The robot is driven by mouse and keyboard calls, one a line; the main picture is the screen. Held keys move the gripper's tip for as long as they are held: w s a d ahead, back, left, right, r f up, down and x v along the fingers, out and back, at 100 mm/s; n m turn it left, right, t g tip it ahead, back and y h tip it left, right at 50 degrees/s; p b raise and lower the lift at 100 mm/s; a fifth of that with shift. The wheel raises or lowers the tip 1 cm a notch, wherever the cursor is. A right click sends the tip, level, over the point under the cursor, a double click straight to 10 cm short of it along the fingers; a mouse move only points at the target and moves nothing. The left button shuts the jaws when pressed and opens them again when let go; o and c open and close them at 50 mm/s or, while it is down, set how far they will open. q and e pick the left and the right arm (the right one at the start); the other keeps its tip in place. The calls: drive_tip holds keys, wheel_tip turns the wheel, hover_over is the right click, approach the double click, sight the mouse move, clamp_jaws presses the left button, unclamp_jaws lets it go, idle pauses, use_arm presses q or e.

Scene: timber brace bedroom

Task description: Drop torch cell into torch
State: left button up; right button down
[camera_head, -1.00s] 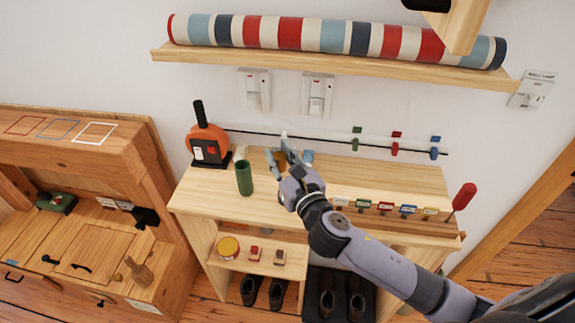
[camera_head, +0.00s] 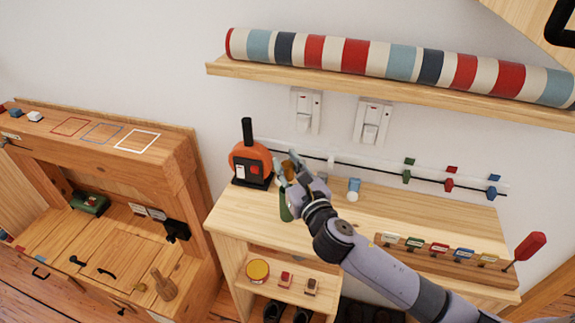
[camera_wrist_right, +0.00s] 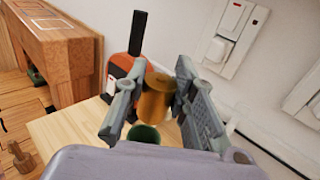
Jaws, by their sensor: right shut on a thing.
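The torch is a green open-topped tube (camera_head: 285,206) standing on the wooden bench, partly hidden behind my right gripper. The round mouth of the green tube (camera_wrist_right: 143,133) shows in the right wrist view, just below the gripper. My right gripper (camera_head: 288,170) is shut on the torch cell, a brass-coloured cylinder (camera_wrist_right: 155,97) seen between its fingers. The cell is above the tube's mouth and looks roughly upright. I cannot tell whether it is exactly in line with the mouth. My left gripper is not in view.
An orange and black device (camera_head: 250,160) stands close to the left of the tube. A small blue piece with a white end (camera_head: 353,189) lies to the right. Beyond it are a labelled rack (camera_head: 435,256) and a red-handled tool (camera_head: 530,246). A shelf (camera_head: 400,90) hangs above.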

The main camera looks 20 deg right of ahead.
sight(290, 179)
drive_tip(key=shift+f+b, duration=1.5)
drive_tip(key=shift+f, duration=0.05)
drive_tip(key=shift+f+b, duration=0.6)
drive_tip(key=shift+f, duration=0.35)
drive_tip(key=c, duration=1.2)
unclamp_jaws()
drive_tip(key=shift+c, duration=0.2)
drive_tip(key=s+d, duration=0.1)
drive_tip(key=s, duration=1.1)
